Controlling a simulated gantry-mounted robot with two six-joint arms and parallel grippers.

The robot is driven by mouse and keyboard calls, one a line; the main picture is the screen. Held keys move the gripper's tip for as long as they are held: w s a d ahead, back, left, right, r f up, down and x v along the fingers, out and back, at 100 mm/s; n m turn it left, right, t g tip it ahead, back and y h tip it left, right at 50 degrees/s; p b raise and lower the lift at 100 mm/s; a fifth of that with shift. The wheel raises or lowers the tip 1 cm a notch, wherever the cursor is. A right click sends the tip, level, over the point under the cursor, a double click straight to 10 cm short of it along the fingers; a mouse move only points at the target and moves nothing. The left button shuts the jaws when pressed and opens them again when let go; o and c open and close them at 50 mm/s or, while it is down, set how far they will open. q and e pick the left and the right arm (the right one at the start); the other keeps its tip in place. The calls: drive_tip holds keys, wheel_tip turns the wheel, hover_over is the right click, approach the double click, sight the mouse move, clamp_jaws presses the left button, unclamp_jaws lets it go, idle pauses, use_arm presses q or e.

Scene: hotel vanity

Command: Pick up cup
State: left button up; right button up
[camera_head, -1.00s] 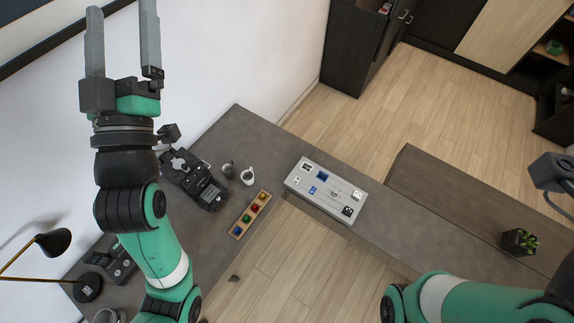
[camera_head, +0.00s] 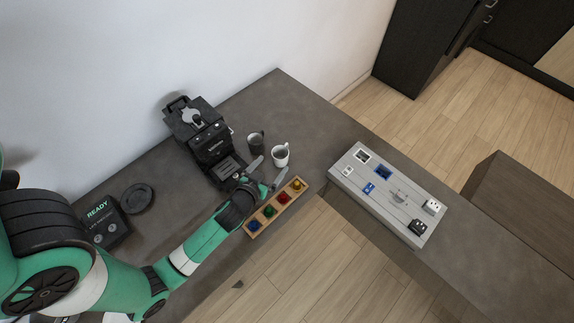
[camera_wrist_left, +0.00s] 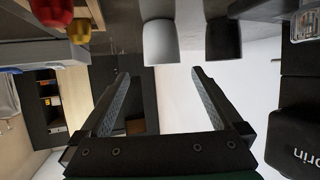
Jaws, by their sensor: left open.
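Two cups stand on the dark grey counter (camera_head: 310,120): a white cup (camera_head: 280,156) and a dark grey cup (camera_head: 256,143) to its left. My left gripper (camera_head: 269,172) is open and empty, low over the counter just in front of the white cup. In the left wrist view, the white cup (camera_wrist_left: 160,42) and the dark cup (camera_wrist_left: 223,38) are beyond the open fingertips (camera_wrist_left: 162,74), with the white cup roughly in line with the gap. My right gripper is not in view.
A black coffee machine (camera_head: 202,140) stands left of the cups. A wooden tray (camera_head: 255,226) with several coloured pieces lies right beside the gripper. A grey board with sockets (camera_head: 385,195) is to the right. A black READY device (camera_head: 105,222) sits at left.

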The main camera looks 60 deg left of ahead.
sight(284, 149)
use_arm(q)
drive_tip(key=shift+w+a, duration=0.1)
drive_tip(key=shift+a, duration=0.2)
drive_tip(key=b+x, duration=0.1)
drive_tip(key=x, duration=0.5)
drive_tip(key=shift+w, duration=0.2)
drive_tip(key=shift+w+a+f+b, duration=0.1)
drive_tip(key=shift+a+f+b, duration=0.05)
drive_tip(key=shift+b, duration=0.15)
drive_tip(key=b+x, duration=0.1)
drive_tip(key=x, duration=0.4)
drive_tip(key=shift+b, duration=0.4)
drive_tip(key=shift+c, duration=0.6)
drive_tip(key=c, duration=1.3)
